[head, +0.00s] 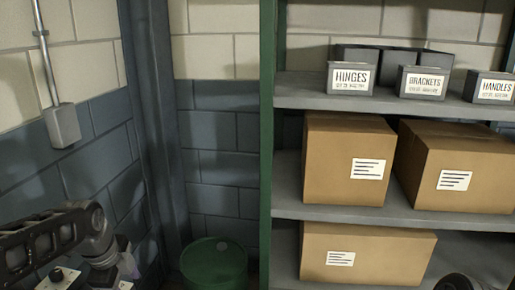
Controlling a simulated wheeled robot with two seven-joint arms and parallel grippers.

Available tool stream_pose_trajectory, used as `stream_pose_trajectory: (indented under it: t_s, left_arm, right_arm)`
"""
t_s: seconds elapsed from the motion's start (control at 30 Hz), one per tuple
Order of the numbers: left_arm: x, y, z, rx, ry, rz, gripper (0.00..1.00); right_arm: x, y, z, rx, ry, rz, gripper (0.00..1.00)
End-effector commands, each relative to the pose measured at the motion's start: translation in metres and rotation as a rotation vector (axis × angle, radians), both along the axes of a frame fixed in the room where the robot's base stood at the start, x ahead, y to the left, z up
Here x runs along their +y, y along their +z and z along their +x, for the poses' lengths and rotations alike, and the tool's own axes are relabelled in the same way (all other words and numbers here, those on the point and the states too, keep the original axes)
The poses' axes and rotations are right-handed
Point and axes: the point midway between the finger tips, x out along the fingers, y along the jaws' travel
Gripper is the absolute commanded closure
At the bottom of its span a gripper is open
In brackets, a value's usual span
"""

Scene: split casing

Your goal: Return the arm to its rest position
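My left arm comes in at the lower left, with a dark openwork link and a grey joint. Beyond the joint the arm bends down and runs out at the bottom edge. I see no fingertips of my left gripper. A small dark rounded part at the bottom right edge looks like a piece of my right arm. My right gripper does not show. No held object is visible.
A green-posted shelf (267,140) stands at the right. It holds labelled grey bins (348,79) and cardboard boxes (345,185). A green drum (214,264) stands left of it. A conduit box (62,126) is on the left wall.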

Motion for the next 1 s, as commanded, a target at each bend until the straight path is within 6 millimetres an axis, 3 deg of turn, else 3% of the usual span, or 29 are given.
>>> stream_pose_trajectory:
  t_s: [0.17,0.27,0.37,0.47,0.6,0.7,0.83,0.9,1.0]
  left_arm:
    - [-0.031,-0.037,0.034,-0.098,0.320,-0.162,0.44]
    - [-0.066,-0.082,0.050,-0.119,0.585,-0.323,0.44]
    - [-0.114,-0.150,0.048,-0.074,0.912,-0.515,0.44]
    - [-0.158,-0.216,0.022,0.016,1.210,-0.651,0.44]
    - [-0.206,-0.293,-0.047,0.170,1.511,-0.703,0.44]
    - [-0.231,-0.329,-0.103,0.272,1.592,-0.656,0.44]
    - [-0.251,-0.353,-0.162,0.391,1.594,-0.568,0.44]
    - [-0.258,-0.361,-0.181,0.433,1.589,-0.537,0.44]
    - [-0.263,-0.367,-0.195,0.462,1.586,-0.515,0.44]
  right_arm:
    - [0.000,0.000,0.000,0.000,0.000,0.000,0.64]
    - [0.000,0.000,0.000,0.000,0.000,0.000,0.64]
    - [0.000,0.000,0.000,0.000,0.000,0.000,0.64]
    - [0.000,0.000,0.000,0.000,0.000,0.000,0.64]
    - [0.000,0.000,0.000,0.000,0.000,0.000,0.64]
    - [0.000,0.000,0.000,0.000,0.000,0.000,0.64]
    - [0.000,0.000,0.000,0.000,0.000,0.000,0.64]
    - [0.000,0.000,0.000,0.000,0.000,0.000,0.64]
    - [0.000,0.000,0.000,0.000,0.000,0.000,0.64]
